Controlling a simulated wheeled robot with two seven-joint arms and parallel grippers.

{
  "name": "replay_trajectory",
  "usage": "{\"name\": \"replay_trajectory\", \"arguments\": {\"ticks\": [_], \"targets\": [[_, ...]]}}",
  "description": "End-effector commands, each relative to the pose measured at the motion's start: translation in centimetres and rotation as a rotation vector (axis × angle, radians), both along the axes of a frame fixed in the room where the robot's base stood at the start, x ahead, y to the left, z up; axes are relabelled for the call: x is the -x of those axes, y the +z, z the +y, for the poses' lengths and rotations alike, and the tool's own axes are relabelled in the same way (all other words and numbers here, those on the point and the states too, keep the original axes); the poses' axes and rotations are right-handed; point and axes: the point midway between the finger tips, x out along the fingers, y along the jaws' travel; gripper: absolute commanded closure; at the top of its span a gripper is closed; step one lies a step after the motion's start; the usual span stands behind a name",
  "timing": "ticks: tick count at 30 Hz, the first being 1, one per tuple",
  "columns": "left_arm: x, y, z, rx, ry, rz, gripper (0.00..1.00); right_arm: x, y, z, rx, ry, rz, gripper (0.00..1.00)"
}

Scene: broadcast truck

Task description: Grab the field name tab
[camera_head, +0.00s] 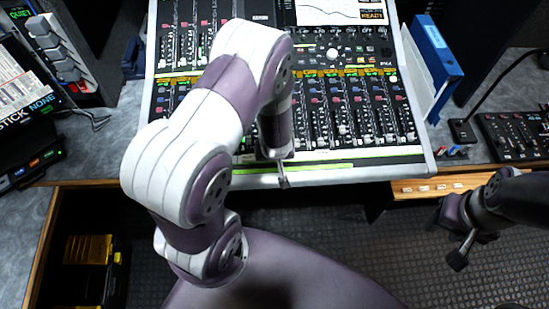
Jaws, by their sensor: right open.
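Several small pale tabs (424,188) lie in a row on the wooden front edge at right. They are too small to read, so I cannot tell which one is the field name tab. My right gripper (461,248) is open and empty, hanging below and in front of that edge, apart from the tabs. My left gripper (283,178) points down at the front edge of the mixing console (320,172). It shows edge-on, so its opening is hidden, and I see nothing held in it. My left arm covers part of the console.
A blue binder (436,56) stands right of the console. A small control box (515,136) with a bent microphone stalk is at far right. Equipment with lit displays (28,165) fills the left. A yellow-and-black case (90,252) sits below at left. The dark floor at centre right is clear.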

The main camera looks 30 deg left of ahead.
Motion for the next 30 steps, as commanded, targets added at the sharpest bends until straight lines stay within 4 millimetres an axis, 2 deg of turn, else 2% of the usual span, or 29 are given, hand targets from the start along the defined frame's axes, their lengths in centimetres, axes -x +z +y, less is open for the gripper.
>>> {"name": "replay_trajectory", "arguments": {"ticks": [1,3,9,10,15,25,30], "targets": [[-0.3,-0.9,0.1,0.000,-0.001,0.000,0.26,0.0,-0.3,0.0,0.000,0.000,0.000,0.57],[-0.5,-1.3,0.2,0.000,-0.001,0.000,0.26,0.0,-0.4,0.0,0.000,0.000,0.000,0.57],[-0.6,-1.4,0.3,0.000,-0.001,0.000,0.26,0.0,-0.3,0.0,0.000,0.000,0.000,0.57],[-0.6,-1.4,0.3,0.000,-0.001,0.000,0.29,0.0,-0.3,0.0,0.000,0.000,0.000,0.57],[-0.5,-1.4,0.3,0.000,-0.001,0.000,0.84,0.0,-0.3,0.0,0.000,0.000,0.000,0.57],[-0.6,-1.1,0.3,0.000,-0.001,0.000,0.85,0.0,-0.2,0.0,0.000,0.000,0.000,0.57],[-0.6,0.8,0.2,0.000,-0.001,-0.001,0.85,0.0,0.4,0.0,0.000,0.000,0.000,0.57]]}}
